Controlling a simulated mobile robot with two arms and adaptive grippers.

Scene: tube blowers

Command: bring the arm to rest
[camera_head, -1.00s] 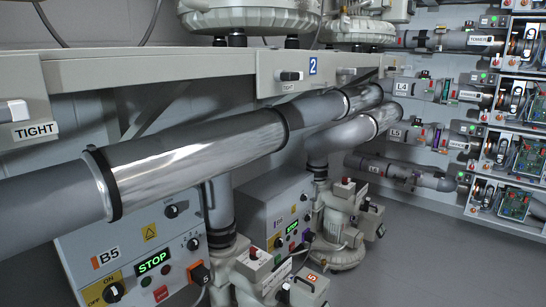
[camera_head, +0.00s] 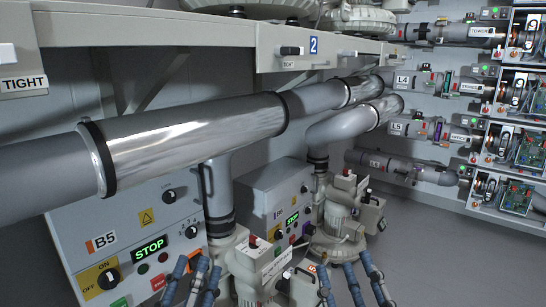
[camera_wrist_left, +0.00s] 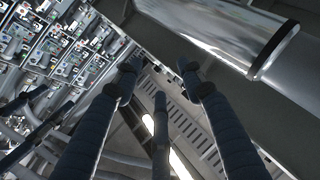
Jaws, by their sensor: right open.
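My left gripper (camera_head: 195,266) shows at the bottom edge of the head view, in front of the B5 control box (camera_head: 120,240). Its blue, ribbed fingers point up and stand apart, with nothing held. In the left wrist view its three dark fingers (camera_wrist_left: 156,80) are spread and empty, with a large pipe (camera_wrist_left: 240,35) at the upper right. My right gripper (camera_head: 345,264) is at the bottom edge, right of the left one and near the blower bases. Its fingers are spread and empty. Both arms behind the fingers are out of the head view.
A thick pipe with a shiny sleeve (camera_head: 190,150) crosses above the control boxes. A second control box (camera_head: 275,205) and a blower base (camera_head: 340,222) stand further back. A beam marked 2 (camera_head: 380,48) runs overhead. Racks (camera_head: 510,145) line the right. Grey floor (camera_head: 440,245) is clear at lower right.

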